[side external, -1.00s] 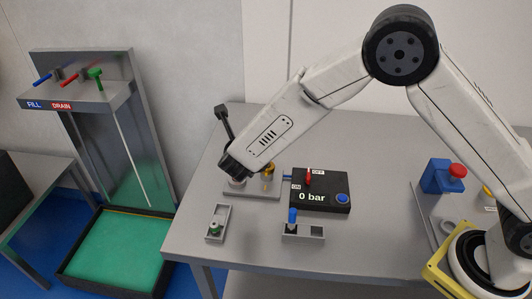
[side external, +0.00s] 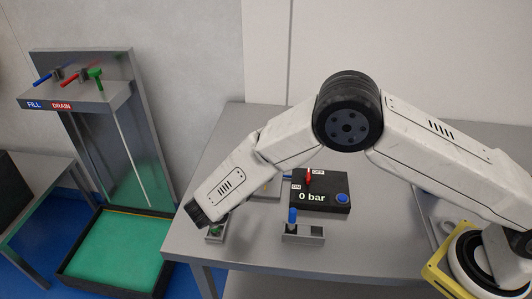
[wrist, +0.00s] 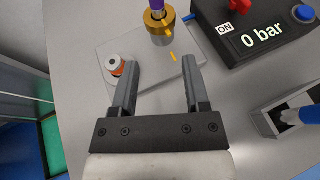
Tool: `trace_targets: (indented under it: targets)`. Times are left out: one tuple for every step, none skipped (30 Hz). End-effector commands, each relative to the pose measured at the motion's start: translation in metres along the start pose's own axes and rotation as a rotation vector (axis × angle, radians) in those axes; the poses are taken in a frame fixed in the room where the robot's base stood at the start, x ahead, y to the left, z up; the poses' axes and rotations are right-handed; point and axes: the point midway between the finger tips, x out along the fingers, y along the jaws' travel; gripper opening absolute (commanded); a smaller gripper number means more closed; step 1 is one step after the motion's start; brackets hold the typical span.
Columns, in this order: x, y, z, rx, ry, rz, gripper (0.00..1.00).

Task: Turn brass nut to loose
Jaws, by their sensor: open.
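In the wrist view the brass nut (wrist: 158,24) is a gold collar with a purple stem rising through it at the top edge. It sits on a light grey plate (wrist: 148,68). A short yellow mark (wrist: 173,57) is on the plate just below the nut. My gripper (wrist: 159,66) is open and empty, with its fingers over the plate. The nut is beyond the fingertips, not between them. In the side external view my arm hides the nut and most of the plate (side external: 267,189).
A white knob with an orange ring (wrist: 115,65) is by the left finger. Right of the plate is a black box reading 0 bar (side external: 320,192), with a red lever and blue button. A grey holder with a blue-topped piece (side external: 303,233) stands in front.

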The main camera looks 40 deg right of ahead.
Motion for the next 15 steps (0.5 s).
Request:
trace_targets:
  targets:
    - [0.005, 0.0, 0.0, -0.001, 0.0, -0.001, 0.6]
    - [0.007, 0.0, 0.0, -0.001, 0.0, -0.001, 0.6]
    - [0.011, -0.001, -0.001, -0.002, 0.001, -0.001, 0.6]
    - [0.014, -0.001, -0.001, -0.002, 0.001, -0.002, 0.6]
    - [0.018, -0.001, -0.001, -0.002, 0.001, -0.003, 0.6]
    - [0.023, -0.001, 0.0, -0.003, 0.0, -0.003, 0.6]
    - [0.026, -0.001, 0.0, -0.003, 0.0, -0.002, 0.6]
    - [0.03, -0.001, 0.0, -0.003, 0.0, -0.002, 0.6]
    - [0.035, -0.001, 0.0, -0.003, 0.001, -0.002, 0.6]
    - [0.039, -0.001, 0.0, -0.003, 0.001, -0.002, 0.6]
    - [0.043, -0.001, 0.0, -0.003, 0.001, -0.002, 0.6]
    - [0.047, -0.001, 0.0, -0.003, 0.001, -0.001, 0.6]
    - [0.051, -0.001, 0.0, -0.003, 0.001, -0.001, 0.6]
    - [0.054, -0.001, 0.0, -0.002, 0.001, -0.002, 0.6]
    - [0.058, -0.001, 0.0, -0.002, 0.001, -0.002, 0.6]
